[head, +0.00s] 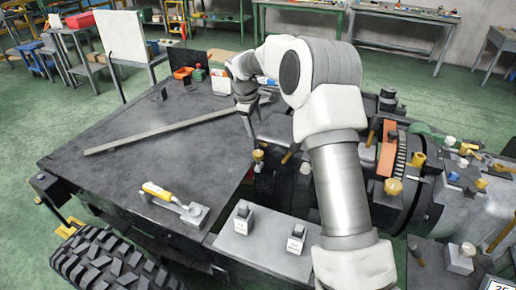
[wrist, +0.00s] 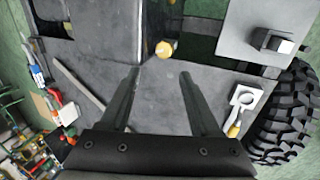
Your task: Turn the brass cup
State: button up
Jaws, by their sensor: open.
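A small round brass cup (head: 258,155) sits at the right edge of the dark chassis deck in the head view, beside the machinery. What looks like the same cup shows in the wrist view (wrist: 165,50), just beyond and between my fingertips. My gripper (head: 250,125) points downward over the deck, behind the cup in the head view. In the wrist view my gripper (wrist: 160,73) is open with nothing between its fingers. The cup is apart from the fingers. Another brass-coloured cup (head: 393,187) stands further right on the machinery, so which one is meant is not certain.
A long grey bar (head: 160,133) lies across the deck. A yellow-handled tool (head: 160,192) rests at the front, near a grey box (head: 265,240) with two knobs. A big tyre (head: 110,262) is at front left. The deck's middle is mostly clear.

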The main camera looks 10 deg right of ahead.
jog(key=s+d+m+p, duration=0.1)
jog(key=s+m, duration=0.1)
jog(key=m, duration=0.4)
jog(key=m+t+y+p, duration=0.1)
jog(key=m+t+y, duration=0.1)
jog(key=m, duration=0.4)
send_near(258, 153)
jog(key=x, duration=0.8)
jog(key=shift+w+f, duration=0.2)
jog(key=shift+f, duration=0.05)
grip_shut()
